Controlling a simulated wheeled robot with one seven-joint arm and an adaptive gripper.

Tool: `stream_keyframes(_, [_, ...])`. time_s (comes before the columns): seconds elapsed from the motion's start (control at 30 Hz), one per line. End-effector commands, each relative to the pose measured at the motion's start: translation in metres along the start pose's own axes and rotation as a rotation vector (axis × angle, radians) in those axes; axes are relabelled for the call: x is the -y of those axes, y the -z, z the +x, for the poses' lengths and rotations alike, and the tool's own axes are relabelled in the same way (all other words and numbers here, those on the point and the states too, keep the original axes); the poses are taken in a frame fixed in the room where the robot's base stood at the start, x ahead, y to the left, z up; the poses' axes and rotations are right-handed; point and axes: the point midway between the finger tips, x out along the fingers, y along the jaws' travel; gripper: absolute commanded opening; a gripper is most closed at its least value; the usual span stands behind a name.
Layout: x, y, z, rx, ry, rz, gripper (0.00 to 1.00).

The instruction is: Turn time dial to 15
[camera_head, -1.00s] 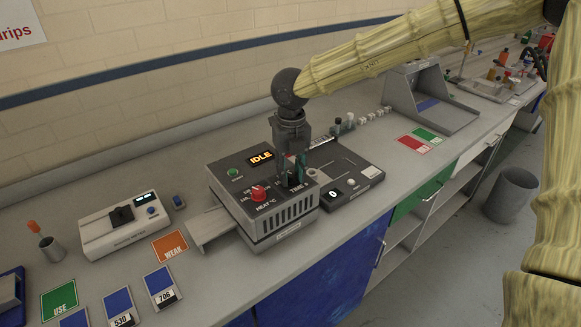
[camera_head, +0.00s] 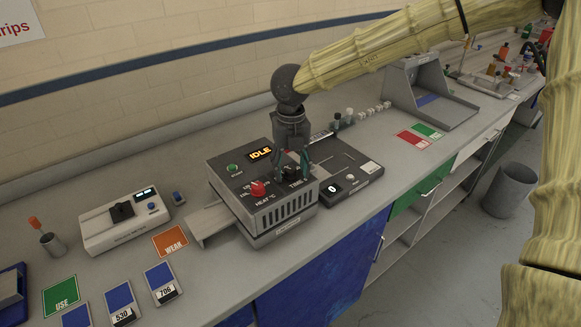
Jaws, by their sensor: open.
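The stenter dryer (camera_head: 284,216) is a dark grey box on the bench with a lit display (camera_head: 260,153) reading IDLE. Its top panel has a green button (camera_head: 233,168) and a red heat dial (camera_head: 258,189). The black time dial (camera_head: 291,172) is right of the red one, beside the word TIME. My gripper (camera_head: 292,168) points down over the time dial with its fingers apart, one on each side of it. I cannot tell whether the fingers touch the dial. The dial's pointer and most of its scale are hidden.
A flat device with a small display (camera_head: 347,189) stands right beside the dryer. A tray (camera_head: 203,222) juts from the dryer's left. A white meter (camera_head: 122,223) and coloured cards (camera_head: 170,242) lie further left. The bench front between the cards and dryer is clear.

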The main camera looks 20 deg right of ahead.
Motion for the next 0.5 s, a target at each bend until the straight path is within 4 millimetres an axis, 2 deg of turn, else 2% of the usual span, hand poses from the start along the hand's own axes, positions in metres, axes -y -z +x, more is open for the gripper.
stream_keyframes(0.27, [0.000,-0.001,-0.009,0.002,-0.001,0.000,0.54])
stream_keyframes(0.5, [0.000,-0.001,-0.047,0.004,-0.002,0.002,0.54])
